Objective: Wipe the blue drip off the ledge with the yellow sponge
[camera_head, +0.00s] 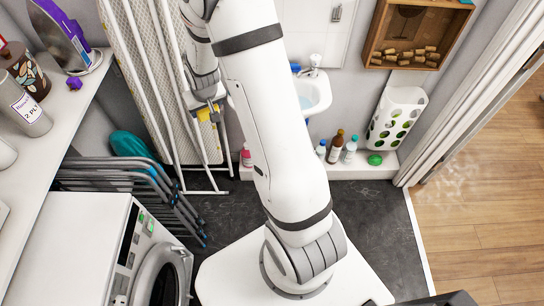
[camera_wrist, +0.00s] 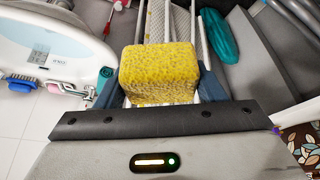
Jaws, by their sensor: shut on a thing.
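My gripper (camera_head: 208,110) is shut on the yellow sponge (camera_head: 206,115) in front of the ironing board, in the air. In the wrist view the speckled yellow sponge (camera_wrist: 160,73) sits between the two dark fingers of my gripper (camera_wrist: 158,85). The low white ledge (camera_head: 375,170) runs along the back wall with bottles on it. My arm hides its middle stretch. I can make out no blue drip on the ledge in either view. The sponge is not touching the ledge.
Several bottles (camera_head: 336,146) and a green item (camera_head: 375,160) stand on the ledge, right of my arm. A pink bottle (camera_head: 246,157) is at its left. A white basin (camera_head: 312,92) is above. Folded racks (camera_head: 130,180) and the ironing board (camera_head: 150,70) crowd the left.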

